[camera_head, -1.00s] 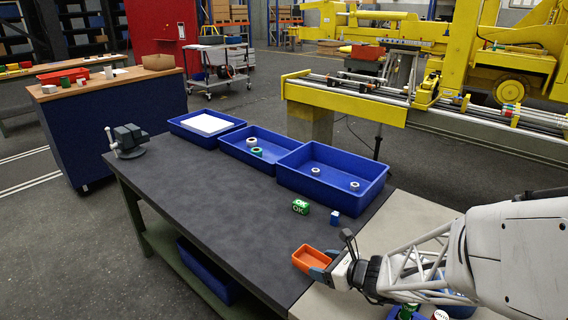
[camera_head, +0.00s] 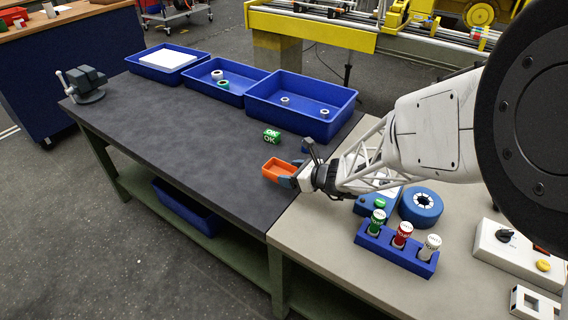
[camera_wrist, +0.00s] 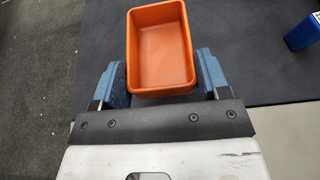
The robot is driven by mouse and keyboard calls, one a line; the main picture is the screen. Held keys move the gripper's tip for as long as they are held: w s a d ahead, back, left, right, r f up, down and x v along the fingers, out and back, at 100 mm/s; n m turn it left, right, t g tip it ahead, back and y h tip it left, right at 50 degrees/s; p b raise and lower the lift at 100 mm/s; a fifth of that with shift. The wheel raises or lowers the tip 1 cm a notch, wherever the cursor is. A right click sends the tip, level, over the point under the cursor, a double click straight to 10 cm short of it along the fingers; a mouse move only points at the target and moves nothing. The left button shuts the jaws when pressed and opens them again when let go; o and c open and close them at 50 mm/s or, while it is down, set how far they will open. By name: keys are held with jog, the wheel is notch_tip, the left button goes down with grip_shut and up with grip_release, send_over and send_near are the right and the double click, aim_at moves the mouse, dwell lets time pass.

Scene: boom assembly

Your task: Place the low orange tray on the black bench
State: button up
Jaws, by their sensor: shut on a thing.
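The low orange tray (camera_head: 278,169) is a small, empty, open-topped box. My gripper (camera_head: 291,178) is shut on its near end, with one blue finger on each side. The wrist view shows the orange tray (camera_wrist: 160,50) between the two fingers (camera_wrist: 160,80), upright and level. The tray is over the front right part of the black bench (camera_head: 190,130), near the seam with the pale bench. I cannot tell whether its underside touches the bench top. The dark bench surface (camera_wrist: 262,60) fills the right of the wrist view, with the floor at the left.
A green OK block (camera_head: 271,137) and a partly hidden small blue block stand behind the tray. Three blue bins (camera_head: 300,118) line the back edge. A vise (camera_head: 84,84) sits at the far left. The pale bench (camera_head: 320,240) carries a blue rack (camera_head: 395,250). The bench middle is clear.

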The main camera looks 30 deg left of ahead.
aim_at(285, 164)
jog(key=w+a, duration=0.6)
jog(key=shift+a+f, duration=0.2)
jog(key=shift+f, duration=0.2)
jog(key=shift+f, duration=1.75)
jog(key=shift+f, duration=0.1)
jog(key=o, duration=1)
jog(key=shift+c, duration=0.2)
